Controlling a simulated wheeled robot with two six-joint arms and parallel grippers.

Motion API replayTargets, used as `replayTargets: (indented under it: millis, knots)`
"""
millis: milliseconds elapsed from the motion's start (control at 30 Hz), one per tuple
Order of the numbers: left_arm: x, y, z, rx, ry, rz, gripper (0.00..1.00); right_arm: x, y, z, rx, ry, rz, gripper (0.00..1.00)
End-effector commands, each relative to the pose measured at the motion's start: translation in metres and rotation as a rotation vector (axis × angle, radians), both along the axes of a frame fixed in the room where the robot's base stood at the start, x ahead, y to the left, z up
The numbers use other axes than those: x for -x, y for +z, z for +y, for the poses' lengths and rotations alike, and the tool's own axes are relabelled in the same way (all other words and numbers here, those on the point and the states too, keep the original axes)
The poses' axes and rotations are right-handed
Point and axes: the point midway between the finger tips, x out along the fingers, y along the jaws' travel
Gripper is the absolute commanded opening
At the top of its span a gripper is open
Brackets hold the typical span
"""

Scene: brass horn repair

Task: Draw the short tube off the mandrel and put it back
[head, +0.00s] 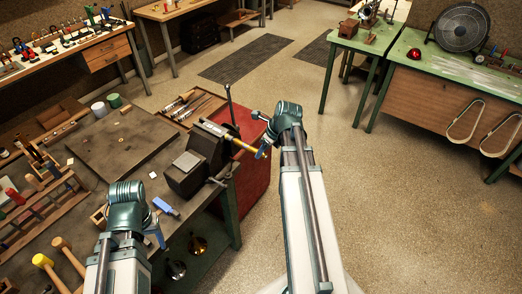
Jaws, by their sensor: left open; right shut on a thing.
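A dark vise (196,165) stands at the right edge of the workbench. A mandrel (214,128) reaches from it to the right, past the bench edge. The short brass tube (243,145) is a yellow sleeve in line with the mandrel's outer end; I cannot tell how much of the mandrel is inside it. My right gripper (262,150) is shut on the tube's outer end, and its fingers are small and partly hidden by the wrist. My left gripper (161,220) is open and empty near the bench's front, left of and below the vise, with its blue fingers apart.
A wooden tray of tools (192,107) lies behind the vise. A dark board (120,146) covers the bench middle. A red cabinet (252,180) is below the tube. The floor at right is free.

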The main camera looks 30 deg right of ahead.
Motion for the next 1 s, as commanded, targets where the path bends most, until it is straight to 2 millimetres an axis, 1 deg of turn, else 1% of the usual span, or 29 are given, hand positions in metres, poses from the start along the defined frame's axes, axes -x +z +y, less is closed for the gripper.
replayTargets:
  millis: [200,1000]
  knots:
    - [0.000,0.000,0.000,0.000,0.000,0.000,0.62,0.013,0.000,-0.005,0.001,-0.001,0.000,0.00]
    - [0.000,0.000,0.000,0.000,0.000,0.000,0.62,0.055,0.000,-0.022,-0.001,-0.001,-0.001,0.00]
